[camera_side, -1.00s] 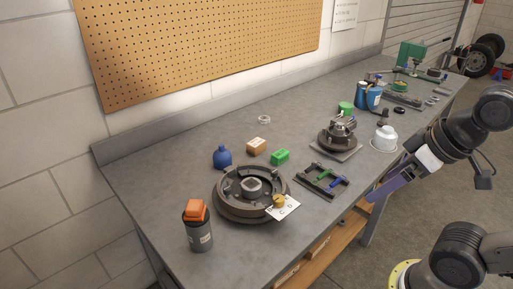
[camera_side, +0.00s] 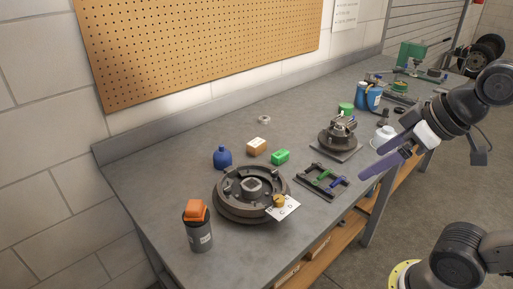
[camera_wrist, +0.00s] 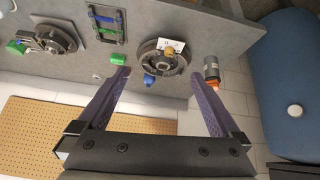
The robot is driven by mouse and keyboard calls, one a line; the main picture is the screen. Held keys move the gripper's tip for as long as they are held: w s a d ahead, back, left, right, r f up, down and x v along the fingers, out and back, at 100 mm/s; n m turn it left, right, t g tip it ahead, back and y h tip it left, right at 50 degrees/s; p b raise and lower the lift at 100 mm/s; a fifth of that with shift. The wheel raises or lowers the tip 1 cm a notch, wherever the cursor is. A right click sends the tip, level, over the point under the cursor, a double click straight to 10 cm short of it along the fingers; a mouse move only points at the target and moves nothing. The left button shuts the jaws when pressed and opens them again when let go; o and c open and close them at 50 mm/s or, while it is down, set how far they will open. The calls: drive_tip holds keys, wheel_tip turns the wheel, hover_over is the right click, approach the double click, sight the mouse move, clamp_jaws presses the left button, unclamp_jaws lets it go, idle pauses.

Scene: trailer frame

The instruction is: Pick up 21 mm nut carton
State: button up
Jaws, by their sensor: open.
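Two small cartons lie side by side on the grey bench: a tan one (camera_side: 256,146) and a green one (camera_side: 280,156). Their print is too small to read, so I cannot tell which is the 21 mm nut carton. The green carton also shows in the wrist view (camera_wrist: 118,58), just beyond my left fingertip; the tan one is not clearly seen there. My gripper (camera_side: 368,160) is open and empty, with purple fingers spread, near the bench's front edge to the right of the cartons. It also shows in the wrist view (camera_wrist: 160,76).
A brake drum assembly (camera_side: 230,207) with a tag stands in front of the cartons. Bench behind the cartons is mostly clear.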

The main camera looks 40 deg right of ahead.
drive_tip(key=w+r, duration=0.7)
drive_tip(key=w, duration=0.2)
drive_tip(key=g, duration=0.2)
hover_over(259, 143)
drive_tip(key=s, duration=0.2)
drive_tip(key=f, duration=2.6)
drive_tip(key=shift+s+f, duration=0.2)
drive_tip(key=shift+f, duration=0.2)
drive_tip(key=shift+x, duration=3.15)
drive_tip(key=shift+s, duration=0.1)
drive_tip(key=shift+c, duration=0.3)
